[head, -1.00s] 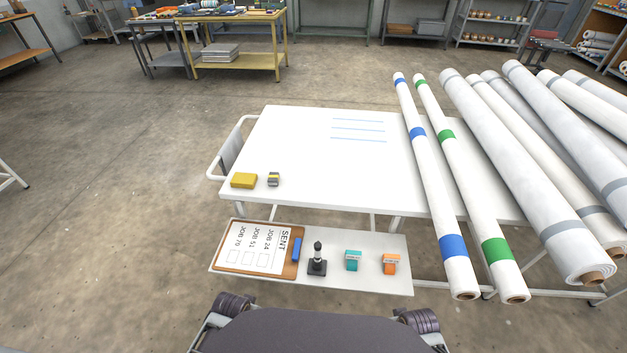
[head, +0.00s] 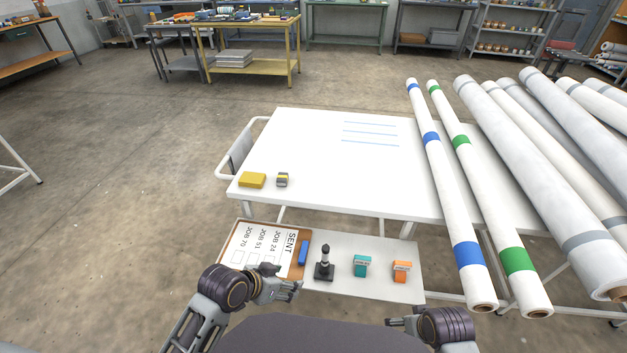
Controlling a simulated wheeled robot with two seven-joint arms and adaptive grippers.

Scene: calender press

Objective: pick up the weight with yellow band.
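The weight with yellow band (head: 282,180) is a small dark grey block with a yellow stripe. It stands on the white table (head: 330,185) near its front left corner, just right of a flat yellow block (head: 252,180). My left gripper (head: 287,280) is over the right part of the clipboard on the lower shelf, in front of the weight and apart from it. Its fingers look spread and empty. My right gripper (head: 392,321) is low in front of the shelf, and its fingers are too small to tell open from shut.
The lower shelf (head: 405,248) holds a clipboard (head: 250,245), a blue marker-like piece (head: 303,253), a black stamp (head: 325,265), a teal block (head: 361,266) and an orange block (head: 401,271). Long white rolls (head: 455,200) lie across the right side. The table's middle is clear.

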